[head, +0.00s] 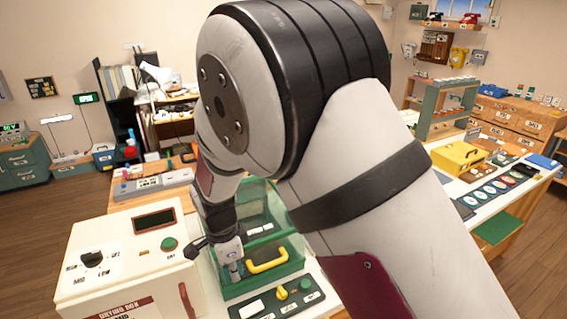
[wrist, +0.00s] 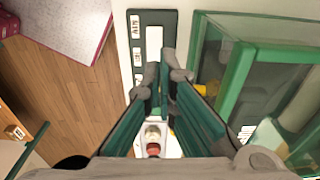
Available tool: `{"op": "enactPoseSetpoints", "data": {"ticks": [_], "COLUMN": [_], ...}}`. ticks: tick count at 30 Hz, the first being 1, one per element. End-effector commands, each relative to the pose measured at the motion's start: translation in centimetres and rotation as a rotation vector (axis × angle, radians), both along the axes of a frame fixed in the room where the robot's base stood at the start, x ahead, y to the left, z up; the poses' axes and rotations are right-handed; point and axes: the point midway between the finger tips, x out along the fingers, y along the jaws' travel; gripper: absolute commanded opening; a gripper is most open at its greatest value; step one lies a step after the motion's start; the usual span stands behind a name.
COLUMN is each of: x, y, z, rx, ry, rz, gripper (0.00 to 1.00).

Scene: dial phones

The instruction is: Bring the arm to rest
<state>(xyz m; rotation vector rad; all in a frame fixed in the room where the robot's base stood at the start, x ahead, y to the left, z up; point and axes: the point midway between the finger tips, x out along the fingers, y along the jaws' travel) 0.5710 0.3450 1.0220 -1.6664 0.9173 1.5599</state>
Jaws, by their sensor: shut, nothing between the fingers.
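My arm fills the middle of the head view and reaches down to the left. My gripper (head: 233,266) points down beside a green clear-sided case (head: 262,222) with a yellow handle (head: 268,260). In the wrist view my gripper (wrist: 162,78) shows its two dark green fingers drawn together, shut with nothing held. Below the fingertips lies a dark green panel (wrist: 138,40) with white labels. The green case frame (wrist: 240,68) stands just right of the fingers. I cannot tell whether the fingertips touch anything.
A cream drying box (head: 125,250) with a dial and green button stands close to the left of my gripper. A control strip with a yellow knob (head: 282,293) lies in front of the case. A yellow box (head: 458,157) is on the bench to the right. Open floor lies far left.

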Motion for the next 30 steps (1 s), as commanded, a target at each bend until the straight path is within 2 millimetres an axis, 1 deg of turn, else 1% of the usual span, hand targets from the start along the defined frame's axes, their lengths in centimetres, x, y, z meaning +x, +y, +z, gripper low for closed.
{"op": "enactPoseSetpoints", "data": {"ticks": [2,5,6,8,9,11,12,14,15,17,18,21,23,27,30], "x": [0.6,1.3,1.5,1.8,1.8,1.7,1.6,1.2,0.9,0.2,-0.3,-1.9,-3.0,-6.0,-8.4], "y": [-1.0,-3.1,-4.3,-6.2,-7.5,-9.6,-10.9,-12.9,-14.2,-16.2,-17.5,-20.7,-22.5,-26.4,-28.8], "z": [1.7,4.8,6.3,8.8,10.3,12.4,13.8,15.8,17.0,18.7,19.8,22.2,23.4,25.7,26.9], "rx": [0.014,0.038,0.05,0.066,0.075,0.086,0.092,0.098,0.1,0.1,0.099,0.087,0.075,0.033,-0.011], "ry": [-0.008,-0.019,-0.026,-0.041,-0.051,-0.068,-0.082,-0.103,-0.118,-0.141,-0.158,-0.199,-0.224,-0.281,-0.32], "rz": [0.015,0.064,0.089,0.136,0.167,0.214,0.246,0.293,0.326,0.376,0.406,0.488,0.537,0.649,0.73], "gripper": [0.0,0.0,0.0,0.0,0.0,0.0,0.0,0.0,0.0,0.0,0.0,0.0,0.0,0.0,0.0]}}
